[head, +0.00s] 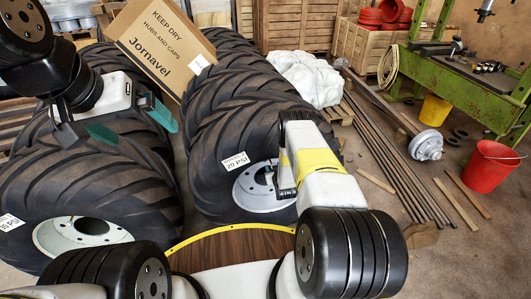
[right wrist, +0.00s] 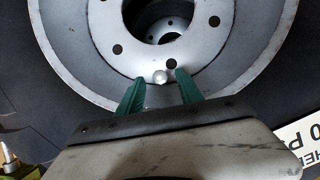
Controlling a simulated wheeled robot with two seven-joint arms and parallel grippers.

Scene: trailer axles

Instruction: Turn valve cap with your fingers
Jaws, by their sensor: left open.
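A small shiny silver valve cap (right wrist: 160,76) sits on the pale wheel rim (right wrist: 88,45), below a bolt hole, in the right wrist view. My right gripper (right wrist: 156,83) is open. Its two green fingertips stand on either side of the cap with gaps visible. In the head view the same rim (head: 248,199) is on the middle tyre (head: 215,135); my right gripper (head: 270,173) is in front of it, and the cap cannot be made out. My left gripper (head: 134,122) is open and empty above the left tyre (head: 80,185).
A cardboard box (head: 160,45) leans between the tyres at the back. A white sack (head: 305,78), metal bars (head: 385,150), a hub part (head: 426,145), a red bucket (head: 490,167) and a green bench (head: 460,90) are to the right. The right floor has some clear room.

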